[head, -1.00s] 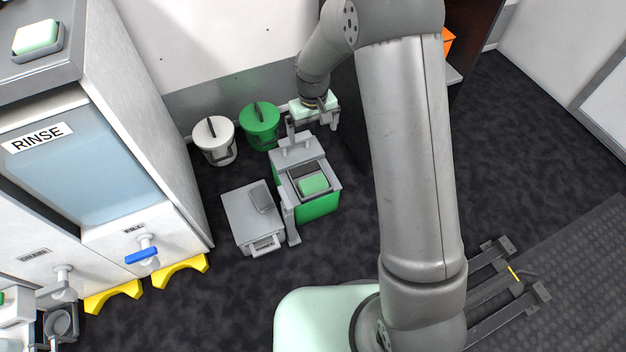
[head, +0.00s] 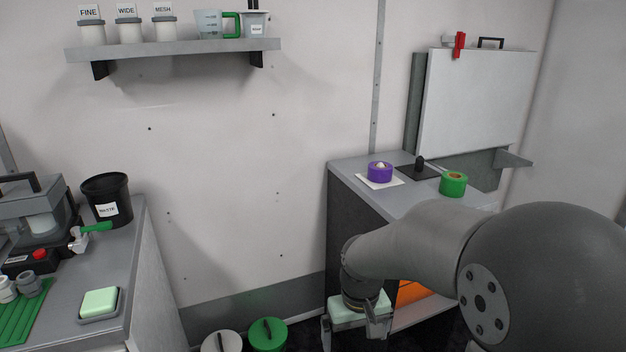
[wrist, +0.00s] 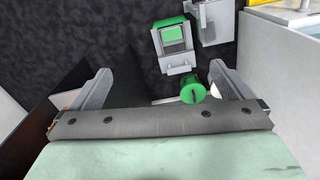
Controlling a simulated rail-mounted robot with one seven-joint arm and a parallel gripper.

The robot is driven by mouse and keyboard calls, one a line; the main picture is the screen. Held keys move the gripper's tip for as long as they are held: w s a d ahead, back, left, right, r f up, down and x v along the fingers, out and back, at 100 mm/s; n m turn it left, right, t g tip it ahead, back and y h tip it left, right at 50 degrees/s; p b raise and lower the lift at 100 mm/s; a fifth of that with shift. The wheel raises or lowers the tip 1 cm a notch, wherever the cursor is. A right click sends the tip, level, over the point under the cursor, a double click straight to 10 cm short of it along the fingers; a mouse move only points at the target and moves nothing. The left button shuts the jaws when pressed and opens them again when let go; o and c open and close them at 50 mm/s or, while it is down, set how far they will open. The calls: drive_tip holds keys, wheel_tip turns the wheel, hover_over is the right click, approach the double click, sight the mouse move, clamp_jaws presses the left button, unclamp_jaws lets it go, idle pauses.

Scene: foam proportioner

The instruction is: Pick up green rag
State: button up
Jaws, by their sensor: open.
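A green, flat, cloth-like pad (wrist: 173,34) lies on top of a small green-sided unit on the floor, in the upper middle of the wrist view. A paler green block (head: 99,302) sits on a small grey tray on the left counter in the head view. I cannot tell for sure which of these is the green rag. My gripper (head: 350,332) points down beside the right cabinet, near the bottom of the head view. In the wrist view its two fingers (wrist: 158,72) are wide apart with nothing between them. Both green things are away from the fingers.
A green bucket (head: 267,334) and a white bucket (head: 222,342) stand on the floor by the wall. A grey scale-like unit (wrist: 212,20) is beside the green-sided one. The right cabinet top (head: 345,168) holds purple and green rolls. A black waste bin (head: 107,198) stands on the left counter.

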drive_tip(key=s+d+r+p, duration=0.1)
drive_tip(key=s+r+p, duration=0.2)
drive_tip(key=r, duration=0.3)
drive_tip(key=s+d+r+m+p, duration=0.1)
drive_tip(key=s+d+r+p, duration=0.1)
drive_tip(key=s+r, duration=0.3)
wheel_tip(320, 180, up, 2)
drive_tip(key=shift+p, duration=0.8)
drive_tip(key=shift+m, duration=0.6)
drive_tip(key=s+r+p, duration=0.2)
drive_tip(key=s, duration=0.1)
drive_tip(key=s+d+r+p, duration=0.1)
drive_tip(key=s+r+p, duration=0.1)
drive_tip(key=s, duration=0.1)
drive_tip(key=s+d+r+p, duration=0.1)
drive_tip(key=s+r+p, duration=0.1)
drive_tip(key=s, duration=0.1)
drive_tip(key=shift+s+r, duration=0.15)
drive_tip(key=shift+r, duration=0.2)
drive_tip(key=c, duration=0.3)
drive_tip(key=shift+s+d, duration=0.1)
drive_tip(key=shift+s, duration=0.05)
drive_tip(key=shift+c, duration=0.9)
drive_tip(key=shift+f, duration=0.15)
